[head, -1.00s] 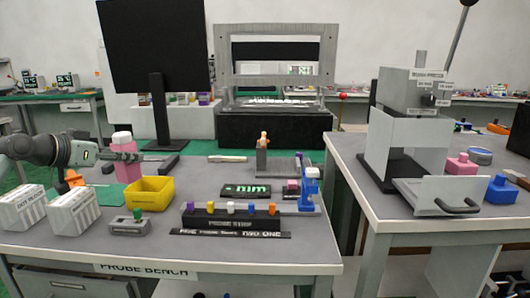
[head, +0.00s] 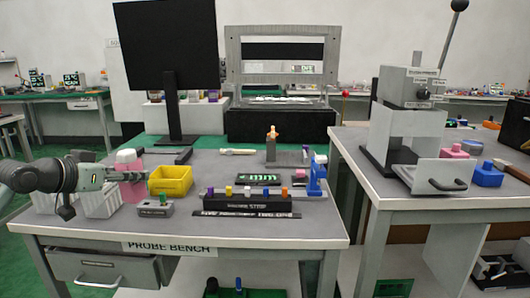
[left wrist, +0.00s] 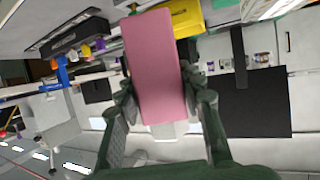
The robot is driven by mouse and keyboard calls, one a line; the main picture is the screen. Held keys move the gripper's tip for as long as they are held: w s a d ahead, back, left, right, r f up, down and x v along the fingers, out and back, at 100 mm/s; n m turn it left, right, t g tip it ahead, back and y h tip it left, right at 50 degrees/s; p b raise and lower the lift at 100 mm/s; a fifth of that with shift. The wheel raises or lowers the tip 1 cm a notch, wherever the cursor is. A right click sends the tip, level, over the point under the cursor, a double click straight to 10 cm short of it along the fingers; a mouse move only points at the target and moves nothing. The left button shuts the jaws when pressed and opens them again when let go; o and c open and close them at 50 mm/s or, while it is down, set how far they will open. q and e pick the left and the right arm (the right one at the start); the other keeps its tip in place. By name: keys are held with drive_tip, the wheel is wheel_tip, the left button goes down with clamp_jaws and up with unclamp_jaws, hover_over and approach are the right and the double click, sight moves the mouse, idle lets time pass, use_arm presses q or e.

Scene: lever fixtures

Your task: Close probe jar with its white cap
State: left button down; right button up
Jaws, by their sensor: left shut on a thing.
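My left gripper (head: 134,177) is shut around the middle of a pink jar (head: 132,191), left of the yellow bin. In the left wrist view the pink jar (left wrist: 155,60) fills the gap between both fingers of the left gripper (left wrist: 162,98). A white part shows at the jar's lower end in that view; I cannot tell whether it is the cap. My right gripper does not show.
The yellow bin (head: 171,181), white boxes (head: 100,202) and a grey block with a green knob (head: 154,207) are close to the jar. A dark probe strip with several coloured pegs (head: 251,201) lies right. Behind stands a black monitor (head: 166,46).

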use_arm(q)
drive_tip(key=s+d+f+n+y, duration=0.2)
drive_tip(key=s+d+f, duration=0.4)
drive_tip(key=s, duration=0.4)
drive_tip(key=s+d+f+n+t+y, duration=0.1)
drive_tip(key=s+d+f+n+y, duration=0.1)
drive_tip(key=s+d+f, duration=0.5)
wheel_tip(320, 180, down, 2)
drive_tip(key=s, duration=0.2)
drive_tip(key=shift+s+d+f+y, duration=0.15)
drive_tip(key=shift+s+f+y, duration=0.05)
drive_tip(key=shift+s+y, duration=0.2)
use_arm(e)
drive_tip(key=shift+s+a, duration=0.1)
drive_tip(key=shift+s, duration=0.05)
use_arm(q)
drive_tip(key=shift+r, duration=0.15)
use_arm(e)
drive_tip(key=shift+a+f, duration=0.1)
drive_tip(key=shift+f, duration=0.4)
